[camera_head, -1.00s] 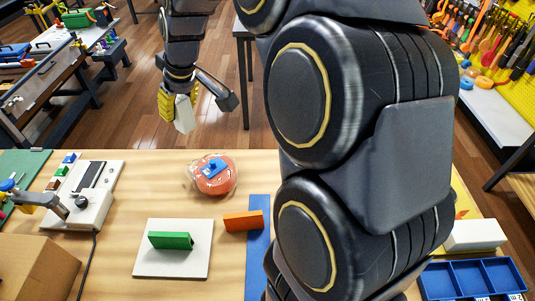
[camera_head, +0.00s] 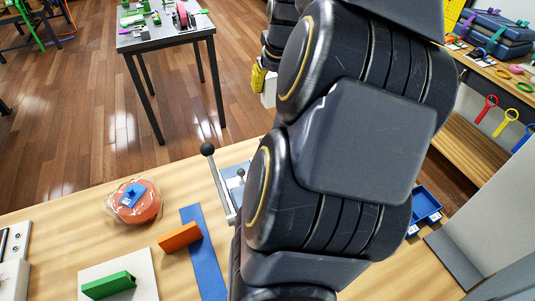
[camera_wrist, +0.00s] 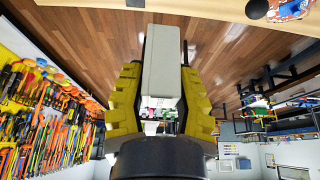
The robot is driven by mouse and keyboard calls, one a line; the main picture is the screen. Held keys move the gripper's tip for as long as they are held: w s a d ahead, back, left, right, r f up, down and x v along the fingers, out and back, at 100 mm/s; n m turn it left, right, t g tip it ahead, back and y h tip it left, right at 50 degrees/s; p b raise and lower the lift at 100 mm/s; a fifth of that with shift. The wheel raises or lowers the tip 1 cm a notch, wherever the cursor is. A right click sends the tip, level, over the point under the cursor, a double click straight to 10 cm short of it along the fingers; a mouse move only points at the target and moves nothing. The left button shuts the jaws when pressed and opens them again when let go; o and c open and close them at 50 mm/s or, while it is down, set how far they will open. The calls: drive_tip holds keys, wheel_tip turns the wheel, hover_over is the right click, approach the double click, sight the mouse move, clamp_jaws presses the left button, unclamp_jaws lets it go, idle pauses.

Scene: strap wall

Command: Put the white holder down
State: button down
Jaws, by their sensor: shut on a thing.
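The white holder (camera_wrist: 162,65) is a pale block seen between the two yellow-padded fingers of my gripper (camera_wrist: 160,98) in the wrist view. My gripper is shut on it. In the head view, the yellow fingertip of my gripper (camera_head: 258,78) shows just left of my arm, with a bit of the white holder (camera_head: 269,92) below it. It hangs beyond the table's far edge, over the wood floor. My arm hides most of the gripper and the holder's other side.
The wooden table (camera_head: 60,235) bears a green block (camera_head: 108,285) on a white plate, an orange block (camera_head: 180,237), a blue strip (camera_head: 205,265), a wrapped orange roll (camera_head: 134,202) and a lever device (camera_head: 222,185). A blue tray (camera_head: 425,205) and grey panels stand right.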

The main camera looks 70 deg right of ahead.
wheel_tip(320, 180, down, 18)
drive_tip(key=w+d+f, duration=0.1)
drive_tip(key=d+f, duration=0.2)
drive_tip(key=d, duration=0.1)
drive_tip(key=w+d+f, duration=0.2)
drive_tip(key=d+f, duration=0.1)
drive_tip(key=d, duration=0.1)
drive_tip(key=w+d+f, duration=0.2)
drive_tip(key=d+f, duration=0.1)
drive_tip(key=d, duration=0.1)
drive_tip(key=shift+w+d+f, duration=0.2)
drive_tip(key=shift+w+d, duration=0.05)
drive_tip(key=shift+d+f, duration=0.1)
drive_tip(key=shift+f, duration=1.45)
drive_tip(key=shift+f, duration=0.1)
drive_tip(key=c, duration=0.8)
unclamp_jaws()
drive_tip(key=shift+f, duration=0.1)
drive_tip(key=shift+c, duration=0.2)
